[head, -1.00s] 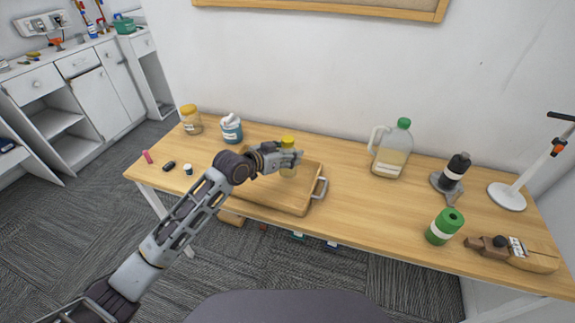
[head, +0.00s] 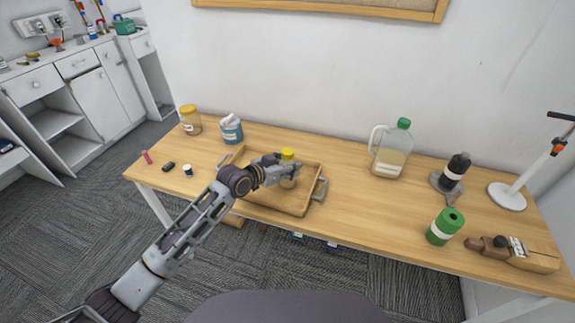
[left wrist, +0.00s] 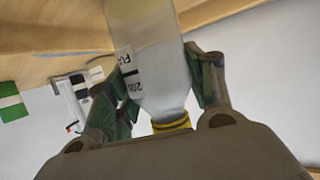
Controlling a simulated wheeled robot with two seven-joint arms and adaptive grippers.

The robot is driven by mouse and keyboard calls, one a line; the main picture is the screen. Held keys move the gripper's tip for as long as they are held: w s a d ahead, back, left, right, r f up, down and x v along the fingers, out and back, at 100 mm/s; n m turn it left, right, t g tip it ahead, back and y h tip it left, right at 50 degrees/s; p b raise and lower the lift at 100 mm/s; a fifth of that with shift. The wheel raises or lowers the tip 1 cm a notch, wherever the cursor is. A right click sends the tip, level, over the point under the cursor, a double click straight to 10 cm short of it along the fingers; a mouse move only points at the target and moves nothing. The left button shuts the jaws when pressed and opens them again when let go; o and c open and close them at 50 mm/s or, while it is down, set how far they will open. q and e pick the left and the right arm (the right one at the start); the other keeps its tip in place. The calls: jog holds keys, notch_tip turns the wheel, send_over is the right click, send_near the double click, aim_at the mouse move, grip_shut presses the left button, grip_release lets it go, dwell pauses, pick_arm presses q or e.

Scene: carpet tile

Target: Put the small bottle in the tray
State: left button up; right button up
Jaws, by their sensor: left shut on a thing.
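The small bottle (head: 288,183) is clear with a yellow cap and stands roughly upright within the outline of the wooden tray (head: 300,207). My left gripper (head: 290,170) is shut on it from the left side. In the left wrist view the bottle (left wrist: 157,60) sits between both fingers of the left gripper (left wrist: 168,85), with a white label and its yellow cap end near the palm. Its base is cut off there, so I cannot tell whether it touches the tray floor. My right gripper is not in view.
A yellow-lidded jar (head: 190,122) and a blue-and-white container (head: 230,130) stand behind the tray at left. A green-capped jug (head: 390,150) stands to its right. The table between tray and jug is clear.

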pick_arm(q)
jog(key=shift+f, duration=0.1)
jog(key=o, duration=1)
jog(key=shift+o, duration=0.2)
jog(key=shift+v, duration=0.9)
jog(key=v, duration=1)
jog(key=shift+r, duration=0.25)
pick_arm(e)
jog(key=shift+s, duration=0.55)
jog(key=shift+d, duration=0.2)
